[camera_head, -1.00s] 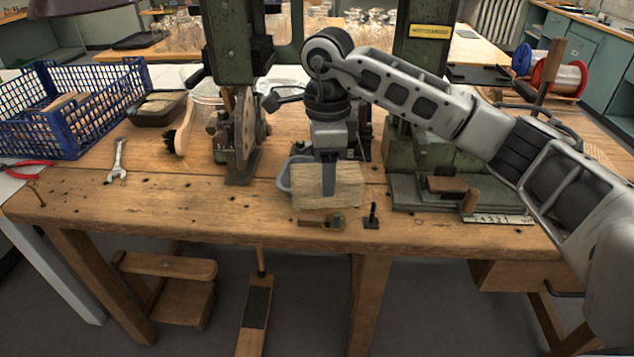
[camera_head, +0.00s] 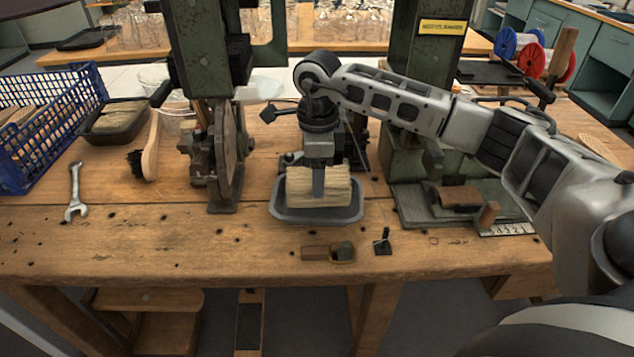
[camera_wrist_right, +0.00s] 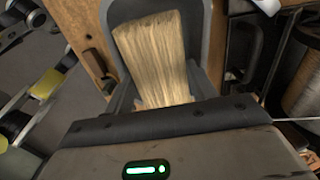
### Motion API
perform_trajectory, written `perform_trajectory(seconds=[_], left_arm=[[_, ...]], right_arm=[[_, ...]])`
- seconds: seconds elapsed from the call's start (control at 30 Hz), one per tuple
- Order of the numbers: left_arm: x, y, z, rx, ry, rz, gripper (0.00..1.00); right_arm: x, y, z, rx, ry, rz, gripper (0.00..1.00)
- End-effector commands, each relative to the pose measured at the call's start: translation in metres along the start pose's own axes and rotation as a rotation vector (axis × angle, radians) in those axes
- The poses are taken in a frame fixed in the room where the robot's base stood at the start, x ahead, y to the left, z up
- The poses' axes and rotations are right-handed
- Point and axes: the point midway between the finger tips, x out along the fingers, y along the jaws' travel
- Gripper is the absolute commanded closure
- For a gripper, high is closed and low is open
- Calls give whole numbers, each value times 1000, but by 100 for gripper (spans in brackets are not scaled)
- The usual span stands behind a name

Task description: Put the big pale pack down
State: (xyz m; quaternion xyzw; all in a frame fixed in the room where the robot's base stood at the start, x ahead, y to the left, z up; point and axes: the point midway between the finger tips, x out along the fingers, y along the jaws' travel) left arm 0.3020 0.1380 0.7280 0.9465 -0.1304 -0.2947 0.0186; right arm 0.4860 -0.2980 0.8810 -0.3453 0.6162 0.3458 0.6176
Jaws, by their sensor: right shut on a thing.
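The big pale pack (camera_head: 340,188) is a block of pale bristle fibre. My right gripper (camera_head: 318,192) is shut on it, with one finger across its front face. The pack is over the grey tray (camera_head: 313,216), inside its rim as seen from the head; I cannot tell whether it touches the floor of the tray. In the right wrist view the pack (camera_wrist_right: 152,52) is between the fingers, with the grey tray (camera_wrist_right: 210,35) around it. My left gripper is not in view.
A small wooden tool (camera_head: 318,252) and a small black piece (camera_head: 383,243) lie in front of the tray. A green machine with a wheel (camera_head: 228,150) stands left, another machine base (camera_head: 440,200) right. A wrench (camera_head: 75,192), brush (camera_head: 150,150) and blue crate (camera_head: 40,140) are farther left.

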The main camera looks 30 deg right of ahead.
Motion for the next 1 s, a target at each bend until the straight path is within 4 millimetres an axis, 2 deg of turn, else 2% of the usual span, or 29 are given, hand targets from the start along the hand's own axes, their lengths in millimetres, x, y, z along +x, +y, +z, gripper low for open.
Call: perform_trajectory(seconds=[0.2,0.53,0.57,0.63,1.0], left_arm=[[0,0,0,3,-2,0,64],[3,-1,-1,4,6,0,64],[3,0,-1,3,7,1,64],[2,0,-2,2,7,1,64],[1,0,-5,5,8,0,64]], right_arm=[[29,0,0,0,2,2,76],[33,0,0,0,0,0,76],[34,0,0,0,1,0,41],[33,0,0,0,1,0,22],[27,0,0,0,0,-1,22]])
